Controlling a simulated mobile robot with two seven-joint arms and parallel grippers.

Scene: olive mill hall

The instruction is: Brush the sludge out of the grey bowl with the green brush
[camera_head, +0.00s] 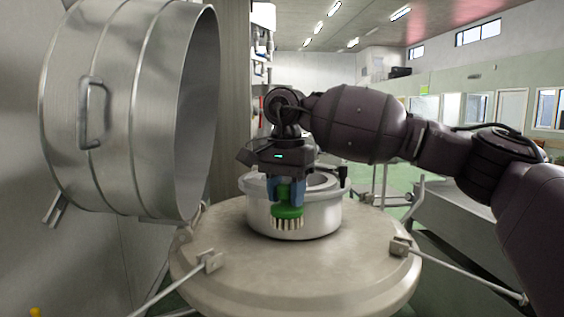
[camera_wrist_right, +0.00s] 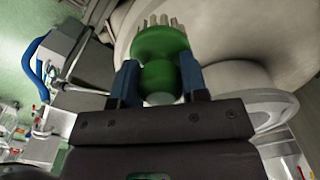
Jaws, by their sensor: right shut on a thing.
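My right gripper (camera_head: 285,190) is shut on the green brush (camera_head: 287,212), which hangs upright with its pale bristles down. The brush also shows in the right wrist view (camera_wrist_right: 160,45), between the two blue fingers. A grey metal bowl (camera_head: 323,219) stands on a round beige top. In the head view the brush covers part of the bowl's front wall, so it appears on the near side of the bowl. The bowl's inside is mostly hidden behind the gripper, and I see no sludge. My left gripper is not in view.
The round top (camera_head: 290,270) has clamps and rods at its edge. A large open steel drum (camera_head: 120,110) with a handle stands close on the left. A grey metal trough (camera_head: 465,225) stands at the right. The top in front of the bowl is clear.

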